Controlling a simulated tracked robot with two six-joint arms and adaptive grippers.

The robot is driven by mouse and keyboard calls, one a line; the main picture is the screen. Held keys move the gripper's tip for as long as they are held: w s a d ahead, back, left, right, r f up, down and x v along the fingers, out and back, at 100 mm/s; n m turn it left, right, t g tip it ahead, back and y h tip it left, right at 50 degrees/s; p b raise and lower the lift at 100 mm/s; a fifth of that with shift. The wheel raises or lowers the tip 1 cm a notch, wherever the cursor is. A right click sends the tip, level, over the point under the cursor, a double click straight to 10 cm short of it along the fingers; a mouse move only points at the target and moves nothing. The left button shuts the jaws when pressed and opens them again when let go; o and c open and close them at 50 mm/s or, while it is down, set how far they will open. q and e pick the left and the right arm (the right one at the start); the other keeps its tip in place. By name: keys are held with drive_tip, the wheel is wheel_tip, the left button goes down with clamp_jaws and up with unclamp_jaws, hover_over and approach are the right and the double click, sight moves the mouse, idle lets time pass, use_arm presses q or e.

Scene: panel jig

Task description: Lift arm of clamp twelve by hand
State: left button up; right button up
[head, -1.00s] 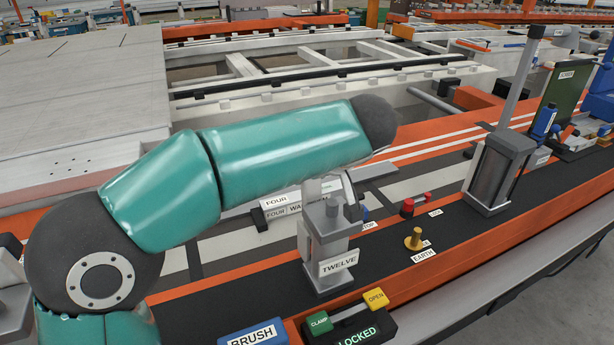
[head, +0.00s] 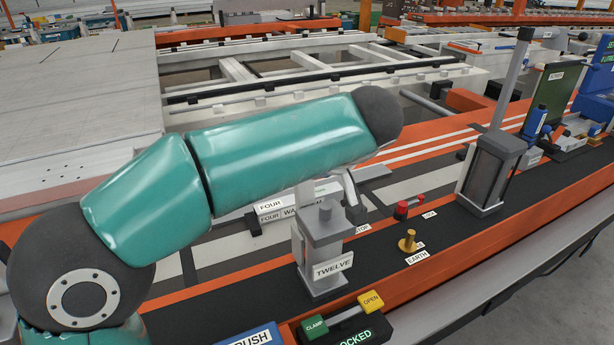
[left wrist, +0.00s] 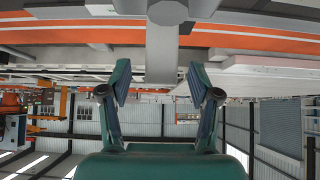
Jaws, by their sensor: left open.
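Clamp twelve (head: 322,250) is a grey upright block with a tilted TWELVE label, standing on the dark strip of the orange rail in the head view. A pale grey piece rises from its top and passes behind my teal left forearm, so the arm of the clamp is mostly hidden there. My left gripper is hidden behind that forearm in the head view. In the left wrist view my left gripper (left wrist: 160,84) is open, with its two fingers apart. A grey bar (left wrist: 174,50) with a round end lies between and beyond the fingers; I cannot tell whether they touch it.
A second grey clamp (head: 492,170) with its arm raised stands to the right. A brass peg (head: 408,241) by the EARTH label and a red-handled part (head: 403,208) lie between. The green CLAMP button (head: 314,327) and yellow OPEN button (head: 371,301) are in front.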

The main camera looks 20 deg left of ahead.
use_arm(q)
drive_tip(key=v, duration=0.9)
drive_tip(key=shift+s, duration=0.15)
